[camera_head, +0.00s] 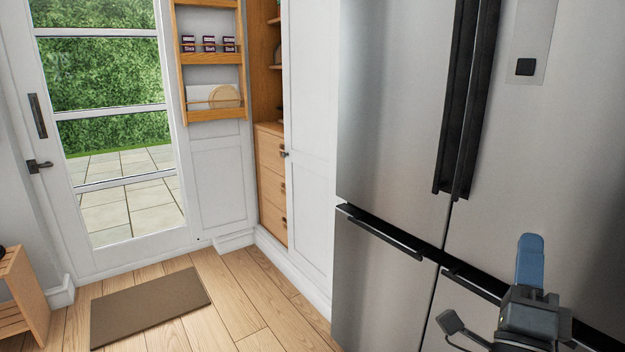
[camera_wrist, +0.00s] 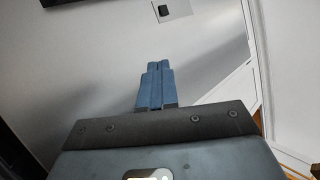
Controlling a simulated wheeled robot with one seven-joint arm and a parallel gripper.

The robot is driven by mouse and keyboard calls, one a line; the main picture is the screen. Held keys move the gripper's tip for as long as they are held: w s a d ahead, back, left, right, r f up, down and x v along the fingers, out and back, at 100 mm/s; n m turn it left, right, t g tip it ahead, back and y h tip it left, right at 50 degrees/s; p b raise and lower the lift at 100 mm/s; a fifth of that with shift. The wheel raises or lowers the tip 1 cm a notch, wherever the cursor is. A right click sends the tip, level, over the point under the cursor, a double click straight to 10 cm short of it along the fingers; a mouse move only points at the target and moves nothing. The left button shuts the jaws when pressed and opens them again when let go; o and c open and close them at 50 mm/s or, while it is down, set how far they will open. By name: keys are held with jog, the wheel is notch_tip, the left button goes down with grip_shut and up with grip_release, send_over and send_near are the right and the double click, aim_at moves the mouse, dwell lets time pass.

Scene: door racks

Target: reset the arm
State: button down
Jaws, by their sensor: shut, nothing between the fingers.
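My gripper (camera_head: 530,262) is at the lower right of the head view, in front of the steel fridge (camera_head: 390,110). Its blue fingers point up and are together, with nothing between them. In the wrist view the shut fingers (camera_wrist: 156,82) show at the centre against a pale grey surface. I cannot tell whether the gripper touches the fridge front. Part of my arm is cut off by the lower edge of the head view.
The fridge has dark upright handles (camera_head: 468,100) and a low drawer handle (camera_head: 380,232). An open white cupboard door (camera_head: 220,180) bears wooden racks (camera_head: 212,60) with jars. A glazed door (camera_head: 120,110) stands at left. A brown mat (camera_head: 150,305) lies on the clear wooden floor.

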jog(key=s+a+f+n+g+y+p, duration=0.1)
jog(key=s+f+n+y, duration=0.5)
jog(key=s+n, duration=0.4)
jog(key=s+a+f+n+g+y+p, duration=0.1)
jog(key=s+f+n+y, duration=0.55)
jog(key=s, duration=0.45)
jog(key=s+a+n+g, duration=0.2)
jog(key=s+n+g, duration=0.1)
jog(key=s, duration=0.6)
jog(key=s+a+n+g+p, duration=0.1)
jog(key=s+a+n+g, duration=0.2)
jog(key=s, duration=0.6)
jog(key=shift+a, duration=0.3)
jog(key=shift+s+f, duration=0.1)
